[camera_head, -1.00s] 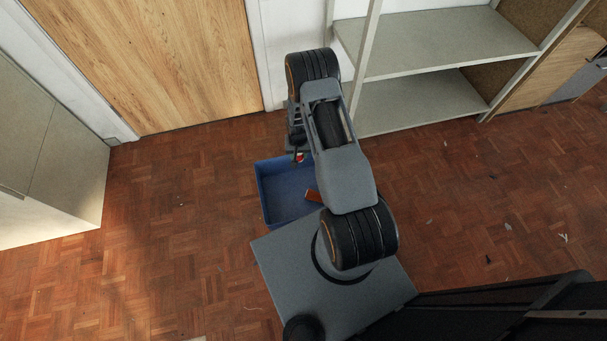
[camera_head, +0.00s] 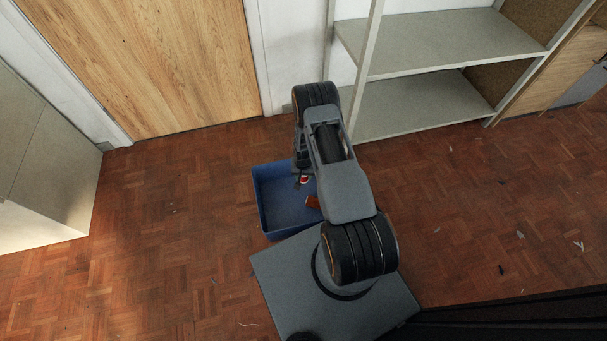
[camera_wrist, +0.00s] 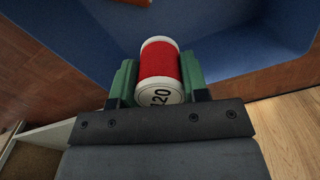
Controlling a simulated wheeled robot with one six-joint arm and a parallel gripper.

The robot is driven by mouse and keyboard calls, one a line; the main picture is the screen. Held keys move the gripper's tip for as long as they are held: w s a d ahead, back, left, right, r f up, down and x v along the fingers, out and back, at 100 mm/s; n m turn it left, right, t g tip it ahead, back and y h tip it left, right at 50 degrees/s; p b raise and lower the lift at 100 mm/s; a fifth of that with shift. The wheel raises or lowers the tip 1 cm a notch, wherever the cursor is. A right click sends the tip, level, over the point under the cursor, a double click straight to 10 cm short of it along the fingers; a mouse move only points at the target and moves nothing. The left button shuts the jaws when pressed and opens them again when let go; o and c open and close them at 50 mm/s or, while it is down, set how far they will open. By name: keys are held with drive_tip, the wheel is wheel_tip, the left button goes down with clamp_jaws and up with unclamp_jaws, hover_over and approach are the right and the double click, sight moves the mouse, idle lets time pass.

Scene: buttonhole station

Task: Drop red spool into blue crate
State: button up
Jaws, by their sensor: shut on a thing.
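The crate's blue inside (camera_wrist: 225,35) fills the upper wrist view. The height above its bottom is hard to tell.
An orange-brown piece (camera_head: 313,202) shows at the crate's right side, partly covered by my arm. Grey shelving (camera_head: 425,104) stands behind to the right, a wooden door (camera_head: 150,60) behind to the left. The parquet floor (camera_head: 180,210) left of the crate is clear.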

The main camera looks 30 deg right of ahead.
wheel_tip(320, 180, down, 3)
drive_tip(key=shift+b, duration=0.75)
drive_tip(key=o, duration=1)
wheel_tip(320, 180, up, 14)
drive_tip(key=p, duration=0.4)
drive_tip(key=shift+p, duration=0.35)
